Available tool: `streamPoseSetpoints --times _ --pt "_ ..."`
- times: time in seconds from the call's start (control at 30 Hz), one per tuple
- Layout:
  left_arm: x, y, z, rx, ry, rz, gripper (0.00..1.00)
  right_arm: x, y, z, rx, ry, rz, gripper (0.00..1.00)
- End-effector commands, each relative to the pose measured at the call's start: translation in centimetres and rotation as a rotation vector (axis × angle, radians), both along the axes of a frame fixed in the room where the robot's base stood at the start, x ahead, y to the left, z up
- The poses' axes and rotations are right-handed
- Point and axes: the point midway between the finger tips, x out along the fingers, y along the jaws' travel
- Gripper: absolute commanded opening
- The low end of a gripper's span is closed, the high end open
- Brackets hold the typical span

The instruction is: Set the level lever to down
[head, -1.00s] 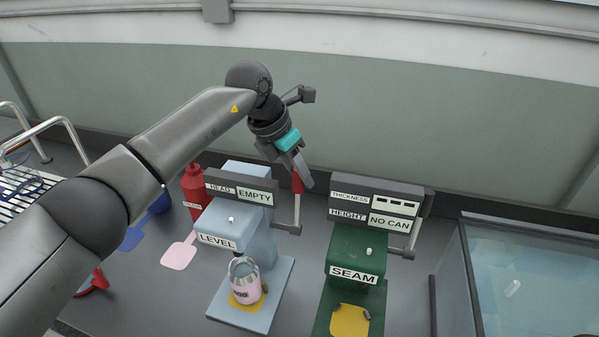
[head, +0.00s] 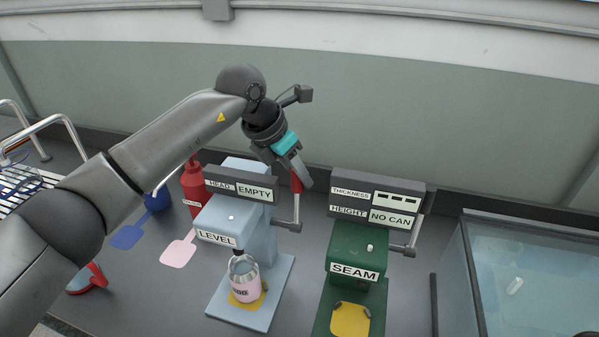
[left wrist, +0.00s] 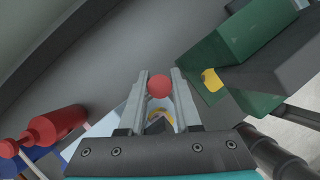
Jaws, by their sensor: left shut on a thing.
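The pale blue LEVEL machine (head: 217,222) stands on the bench, its sign reading EMPTY. Its lever (head: 297,208) rises from the right side, roughly upright, with a red grip on top (head: 296,184). My left gripper (head: 302,179) comes down from above and is shut on the red grip, hiding part of it. In the left wrist view the round red end of the grip (left wrist: 159,87) sits between the two fingers (left wrist: 160,98). My right gripper is out of view.
The green SEAM machine (head: 356,251), with its own lever (head: 411,238), stands close on the right. A red bottle (head: 194,187) stands behind left. A glass-sided tank (head: 535,270) is at far right. The wall is behind.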

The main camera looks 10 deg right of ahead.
Motion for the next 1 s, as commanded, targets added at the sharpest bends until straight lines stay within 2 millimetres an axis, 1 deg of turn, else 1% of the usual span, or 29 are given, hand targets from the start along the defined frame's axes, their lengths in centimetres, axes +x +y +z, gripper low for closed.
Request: streamPoseSetpoints --times 0.4,0.53,0.87,0.9,1.0 --pt "-1.7 0.8 0.0 -0.057 -0.135 0.001 0.00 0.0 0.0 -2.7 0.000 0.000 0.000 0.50" --pt "-2.0 0.9 0.2 -0.067 -0.154 0.002 0.00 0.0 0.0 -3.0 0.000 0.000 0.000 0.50" --pt "-2.1 0.9 0.3 -0.069 -0.156 0.002 0.00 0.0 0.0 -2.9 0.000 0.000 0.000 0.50" --pt "-2.1 0.9 0.3 -0.069 -0.156 0.002 0.34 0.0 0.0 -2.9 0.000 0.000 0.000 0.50" --pt "-2.1 0.9 0.3 -0.067 -0.155 0.001 0.45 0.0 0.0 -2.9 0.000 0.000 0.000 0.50"
